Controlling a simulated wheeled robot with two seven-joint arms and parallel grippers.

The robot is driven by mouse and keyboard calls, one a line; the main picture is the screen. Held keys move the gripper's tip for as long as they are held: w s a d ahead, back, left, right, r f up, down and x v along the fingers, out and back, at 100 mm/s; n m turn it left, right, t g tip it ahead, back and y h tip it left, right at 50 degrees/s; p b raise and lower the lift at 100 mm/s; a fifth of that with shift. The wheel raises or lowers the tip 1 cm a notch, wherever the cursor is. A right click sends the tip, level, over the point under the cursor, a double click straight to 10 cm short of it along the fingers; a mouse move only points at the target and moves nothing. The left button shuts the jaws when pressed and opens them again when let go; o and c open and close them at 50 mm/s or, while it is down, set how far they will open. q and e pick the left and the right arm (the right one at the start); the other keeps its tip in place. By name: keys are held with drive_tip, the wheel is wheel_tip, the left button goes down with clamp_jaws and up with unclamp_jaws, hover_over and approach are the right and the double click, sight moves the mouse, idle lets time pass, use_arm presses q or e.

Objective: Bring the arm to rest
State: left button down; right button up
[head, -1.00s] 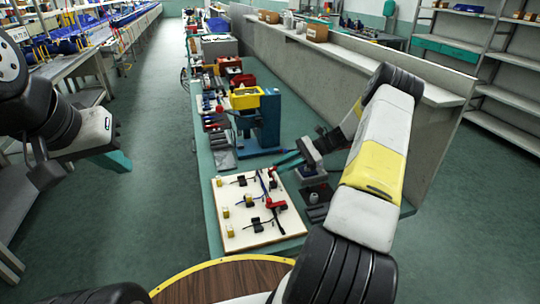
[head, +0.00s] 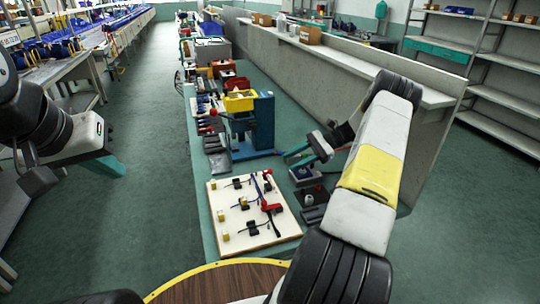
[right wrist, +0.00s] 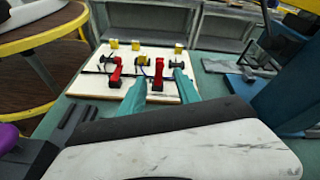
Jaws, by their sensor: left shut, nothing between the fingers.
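My right gripper (head: 292,156) is over the green bench, beyond the far right corner of the white board (head: 222,237), apart from it. In the right wrist view its two teal fingers (right wrist: 160,88) are spread with nothing gripped between them; the board lies beyond them. My left gripper (head: 116,168) hangs at the left over the floor aisle, shut and empty, clear of everything.
The board carries yellow blocks, black clips and red-handled parts (head: 271,208). A blue press (head: 263,122) with a yellow bin (head: 240,102) stands behind it. A low grey wall (head: 330,62) runs along the right. The left aisle floor (head: 150,120) is clear.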

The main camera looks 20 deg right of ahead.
drive_tip(key=shift+d+r, duration=0.25)
drive_tip(key=shift+d, duration=0.35)
drive_tip(key=s+a+r+n+h, duration=0.4)
drive_tip(key=a+r, duration=0.2)
drive_tip(key=r, duration=0.3)
drive_tip(key=s+a+r+n+h, duration=0.35)
drive_tip(key=a+r, duration=0.35)
drive_tip(key=r, duration=0.3)
drive_tip(key=s+a+r+n+t+h, duration=0.2)
drive_tip(key=s+n+t, duration=0.1)
drive_tip(key=s, duration=0.6)
drive_tip(key=s+a+r+n+t+h, duration=0.2)
drive_tip(key=s+r+n+t, duration=0.1)
drive_tip(key=s, duration=0.5)
drive_tip(key=shift+s+a+r+n+t, duration=0.3)
drive_tip(key=shift+s+n, duration=0.1)
drive_tip(key=shift+n, duration=0.15)
